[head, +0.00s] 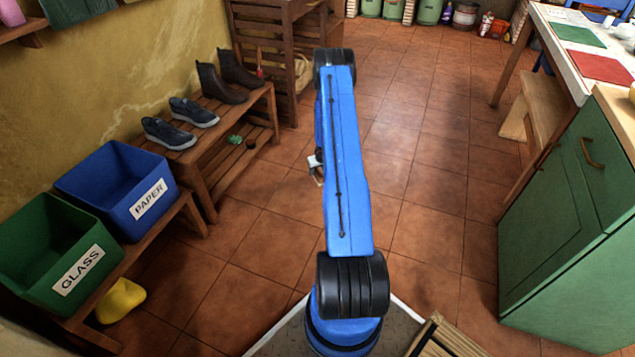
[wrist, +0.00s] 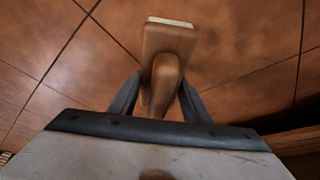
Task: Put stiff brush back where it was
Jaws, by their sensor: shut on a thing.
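My gripper (wrist: 160,95) is shut on the stiff brush (wrist: 168,40) in the wrist view. The brush has a brown wooden body with a rounded handle between the fingers and a pale strip at its far end. It is held above the terracotta floor tiles. In the head view my blue arm hides most of the gripper; a small bit of the brush (head: 318,178) shows left of the arm. The wooden shoe rack (head: 200,165) stands to the left, apart from the brush.
The rack holds dark sneakers (head: 168,133) and brown boots (head: 218,85) on top, with a small green item (head: 235,140) and a dark round item (head: 251,144) lower down. Blue (head: 110,190) and green (head: 50,250) bins stand nearer. A green cabinet (head: 560,220) is at right. The middle floor is clear.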

